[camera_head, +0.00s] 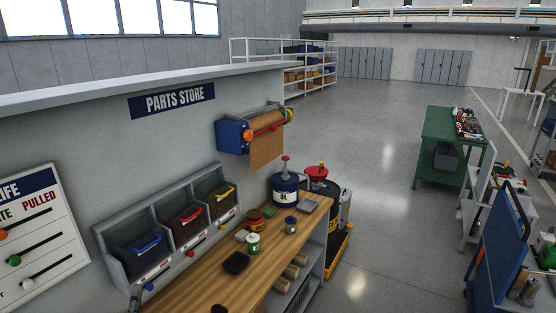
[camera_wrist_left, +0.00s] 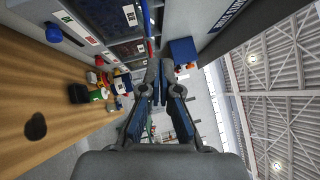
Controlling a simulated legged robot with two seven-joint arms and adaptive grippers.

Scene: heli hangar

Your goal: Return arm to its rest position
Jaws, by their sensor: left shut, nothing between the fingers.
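My left gripper (camera_wrist_left: 160,80) fills the middle of the left wrist view. Its two dark fingers with blue pads come together at the tips, with nothing held between them. It is in the air beside the wooden counter (camera_wrist_left: 60,85), which lies on the left of that turned view. In the head view I cannot make out either gripper clearly. The same wooden counter (camera_head: 190,293) runs along the bottom there. My right gripper is not in view.
Bins (camera_head: 187,225) line the back of the counter. A black item (camera_head: 236,262), a green-and-white can (camera_head: 253,243) and a blue oil container (camera_head: 286,188) stand on it. A blue paper-roll holder (camera_head: 234,135) juts from the wall. Open floor (camera_head: 370,230) lies right of the counter.

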